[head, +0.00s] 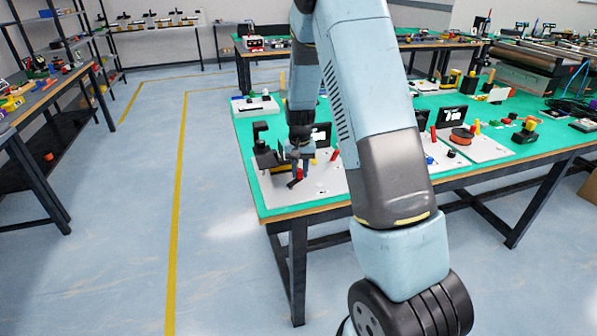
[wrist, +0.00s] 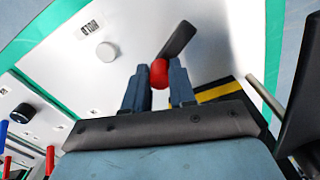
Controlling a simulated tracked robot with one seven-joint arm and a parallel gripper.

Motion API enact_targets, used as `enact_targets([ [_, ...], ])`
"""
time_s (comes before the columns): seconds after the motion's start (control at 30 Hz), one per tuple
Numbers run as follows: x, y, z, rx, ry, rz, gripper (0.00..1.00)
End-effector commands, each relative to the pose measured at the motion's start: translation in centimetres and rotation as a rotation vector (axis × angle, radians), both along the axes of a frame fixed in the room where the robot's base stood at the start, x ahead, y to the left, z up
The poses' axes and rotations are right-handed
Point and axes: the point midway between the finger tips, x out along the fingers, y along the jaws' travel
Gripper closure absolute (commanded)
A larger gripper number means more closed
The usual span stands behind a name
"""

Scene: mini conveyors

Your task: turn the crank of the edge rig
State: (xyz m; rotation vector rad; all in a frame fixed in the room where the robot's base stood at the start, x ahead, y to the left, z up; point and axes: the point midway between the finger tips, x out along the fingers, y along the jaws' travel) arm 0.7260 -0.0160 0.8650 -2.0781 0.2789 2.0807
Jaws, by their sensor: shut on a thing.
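The edge rig is a white board (head: 272,191) at the near left corner of the green-topped table. Its crank has a dark arm (wrist: 179,40) and a red knob (wrist: 159,73); the red knob also shows in the head view (head: 299,174). My gripper (wrist: 159,86) is shut on the red knob, with one finger on each side of it. In the head view my gripper (head: 300,160) points down over the board. The crank's pivot is hard to make out.
A black upright device (head: 262,145) stands on the board, close left of my gripper. More rigs with a red post (head: 433,135) and an orange disc (head: 461,136) stand to the right. The floor left of the table is clear.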

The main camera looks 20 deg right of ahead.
Motion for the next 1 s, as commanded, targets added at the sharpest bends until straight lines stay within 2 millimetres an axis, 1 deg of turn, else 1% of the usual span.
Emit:
enact_targets([
  [0.03,0.15,-0.26,0.06,-0.002,-0.004,0.0,1.0],
  [0.4,0.18,-0.26,0.07,-0.002,-0.005,0.002,1.0],
  [0.43,0.18,-0.26,0.07,-0.002,-0.005,0.002,0.72],
  [0.67,0.11,-0.12,0.04,-0.001,-0.003,0.003,0.5],
  [0.9,0.08,-0.05,0.06,-0.001,-0.002,0.004,0.49],
  [1.0,0.11,-0.03,0.48,-0.001,-0.003,0.004,0.49],
])
